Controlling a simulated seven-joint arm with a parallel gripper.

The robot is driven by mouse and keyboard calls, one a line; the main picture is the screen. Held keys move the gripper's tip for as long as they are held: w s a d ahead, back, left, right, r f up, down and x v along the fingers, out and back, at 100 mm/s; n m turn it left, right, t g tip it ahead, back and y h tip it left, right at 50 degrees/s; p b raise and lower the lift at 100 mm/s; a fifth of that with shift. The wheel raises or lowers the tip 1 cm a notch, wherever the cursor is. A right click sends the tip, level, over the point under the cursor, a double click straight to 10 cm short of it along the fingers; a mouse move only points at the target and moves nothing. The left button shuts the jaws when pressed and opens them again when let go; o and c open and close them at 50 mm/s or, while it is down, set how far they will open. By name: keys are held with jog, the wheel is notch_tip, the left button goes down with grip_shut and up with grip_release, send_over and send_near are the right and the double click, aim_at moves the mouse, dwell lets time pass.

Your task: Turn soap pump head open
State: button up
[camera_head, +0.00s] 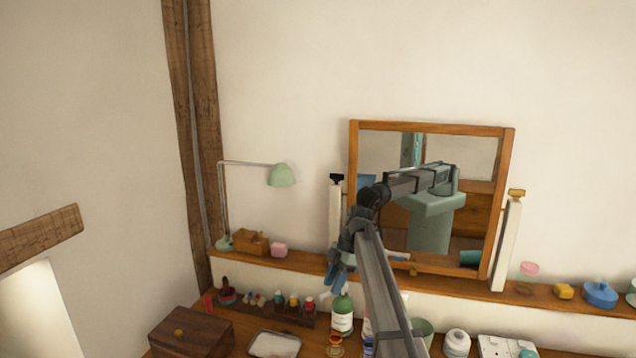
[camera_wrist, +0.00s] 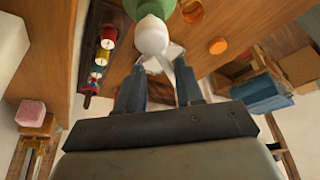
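The soap pump is a green bottle (camera_head: 343,315) with a white label, standing upright on the dresser top, just below my gripper (camera_head: 338,282) in the head view. In the wrist view the white pump head (camera_wrist: 152,36) is at the top centre, above the green bottle shoulder (camera_wrist: 150,8), with a spout running toward the lower right. My gripper's blue fingers (camera_wrist: 158,78) stand apart on either side of the spout's lower end. I cannot tell whether either finger touches it.
A mirror (camera_head: 432,126) in a wooden frame stands behind my arm. A rack of small bottles (camera_head: 290,310), a wooden box (camera_head: 190,332) and a white tray (camera_head: 274,345) lie left of the pump. A green cup (camera_head: 422,328) and white jar (camera_head: 457,342) stand to the right.

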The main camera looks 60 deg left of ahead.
jog(key=m+y, duration=0.1)
jog(key=m, duration=0.2)
jog(key=a+m+y, duration=0.1)
jog(key=m, duration=0.1)
jog(key=w+a+m+t+y, duration=0.1)
jog(key=m, duration=0.2)
jog(key=shift+r+m, duration=0.25)
jog(key=shift+m, duration=0.05)
jog(key=v, duration=1.4)
jog(key=s+a+r+m+t+y, duration=0.3)
jog(key=a+r+m, duration=0.1)
jog(key=r, duration=0.3)
jog(key=s+a+r+m+t+y, duration=0.2)
jog(key=a+r+m+t+y, duration=0.1)
jog(key=r, duration=0.5)
jog(key=shift+s+a+r+m+t+y, duration=0.15)
jog(key=shift+s+a+m+t+y, duration=0.2)
jog(key=shift+a+m+y, duration=1.05)
jog(key=shift+a+n+h, duration=0.5)
jog(key=shift+a+h, duration=0.05)
jog(key=shift+h, duration=0.05)
